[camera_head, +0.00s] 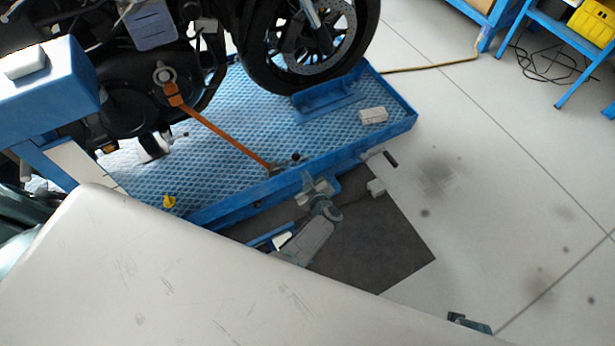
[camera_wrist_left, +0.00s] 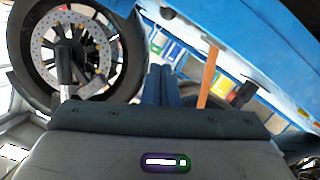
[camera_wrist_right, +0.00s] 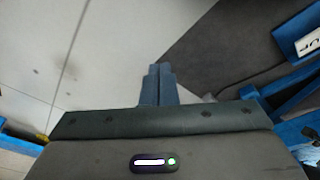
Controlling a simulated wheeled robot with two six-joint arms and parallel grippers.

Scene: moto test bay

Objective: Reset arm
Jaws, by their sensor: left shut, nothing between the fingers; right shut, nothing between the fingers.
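My left gripper shows in the left wrist view (camera_wrist_left: 160,84), its two blue-grey fingers together and empty. In the head view a small teal part, probably of my right arm, shows at the bottom right. Neither gripper visibly touches anything.
A motorcycle with its front wheel (camera_head: 262,50) stands on a blue lift platform (camera_head: 225,115), with an orange strap (camera_head: 225,138) running to the deck. A blue bench (camera_head: 575,40) stands top right. Floor on the right is clear.

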